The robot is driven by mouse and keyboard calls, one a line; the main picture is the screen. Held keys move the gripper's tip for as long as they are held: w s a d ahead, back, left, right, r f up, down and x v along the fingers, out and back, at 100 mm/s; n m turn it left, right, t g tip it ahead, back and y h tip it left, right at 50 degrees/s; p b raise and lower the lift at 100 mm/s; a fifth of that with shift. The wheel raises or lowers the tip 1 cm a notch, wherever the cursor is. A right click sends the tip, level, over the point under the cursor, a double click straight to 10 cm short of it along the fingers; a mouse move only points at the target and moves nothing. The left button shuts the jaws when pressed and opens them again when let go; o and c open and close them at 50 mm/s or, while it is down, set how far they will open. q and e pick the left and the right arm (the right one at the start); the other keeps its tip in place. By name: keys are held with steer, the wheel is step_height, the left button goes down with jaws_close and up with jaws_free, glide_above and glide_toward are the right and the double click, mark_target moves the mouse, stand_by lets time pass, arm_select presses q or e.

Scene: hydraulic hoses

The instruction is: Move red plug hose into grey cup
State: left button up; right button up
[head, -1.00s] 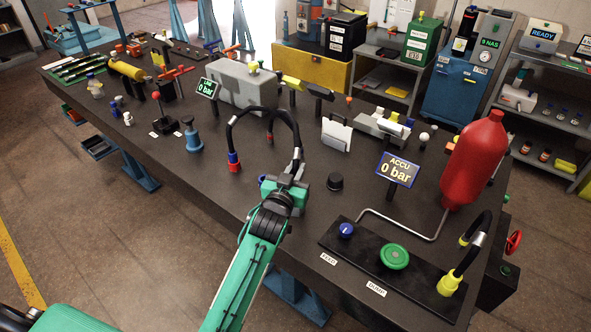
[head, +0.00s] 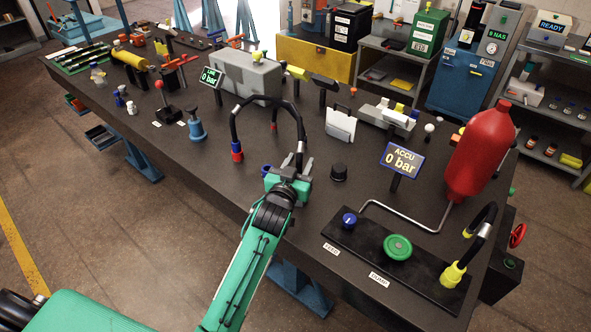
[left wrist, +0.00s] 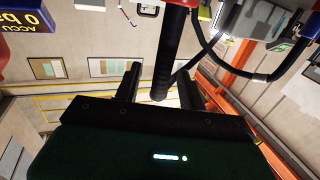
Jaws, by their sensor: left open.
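Black hoses arch over the table in the head view. One end (head: 237,151) stands upright in a red and blue collar, and a thinner red-ended one (head: 274,127) stands behind it. Another end with a silver band (head: 300,147) comes down at my left gripper (head: 290,168), which hides its tip. In the left wrist view a black hose length (left wrist: 172,50) with red at the picture's top edge runs between the spread fingers (left wrist: 160,90). The gripper is open around it, and I cannot tell whether they touch. I cannot identify the grey cup for certain.
A black knob-like cylinder (head: 338,172) stands right of the gripper. The ACCU sign (head: 402,160), a red accumulator (head: 480,155) and a black panel with a green knob (head: 398,247) are further right. A blue valve-like piece (head: 195,130) stands left.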

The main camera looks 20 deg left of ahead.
arm_select(q)
steer(key=s+b, duration=0.3)
steer(key=s, duration=1)
steer(key=shift+s, duration=0.35)
steer(key=shift+a, duration=0.1)
